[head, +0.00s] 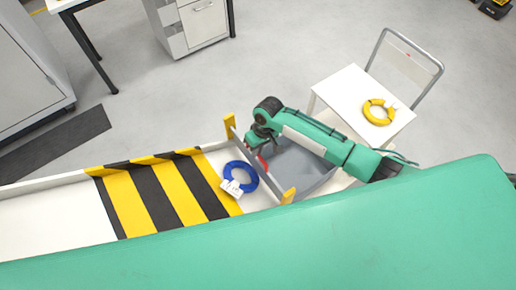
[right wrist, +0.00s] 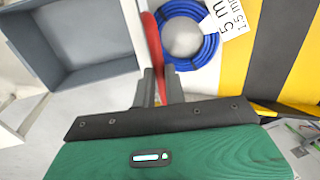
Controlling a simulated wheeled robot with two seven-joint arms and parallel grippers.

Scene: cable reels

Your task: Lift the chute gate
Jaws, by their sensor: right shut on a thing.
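The chute gate (head: 273,184) is a grey panel across the end of the white chute, between two yellow posts. It has a red handle (head: 263,163), which also shows in the right wrist view (right wrist: 153,42). My right gripper (head: 261,148) is at the gate from the far side, and in the right wrist view its fingers (right wrist: 159,85) are shut on the red handle. A blue cable coil (head: 229,172) with a white tag lies in the chute just left of the gate. My left gripper is not in view.
A grey bin (head: 294,166) stands beyond the gate, under my right arm. A yellow coil (head: 369,115) lies on a white cart (head: 345,88) at the right. Black and yellow stripes (head: 150,195) mark the chute floor. Cabinets (head: 25,70) stand at the back left.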

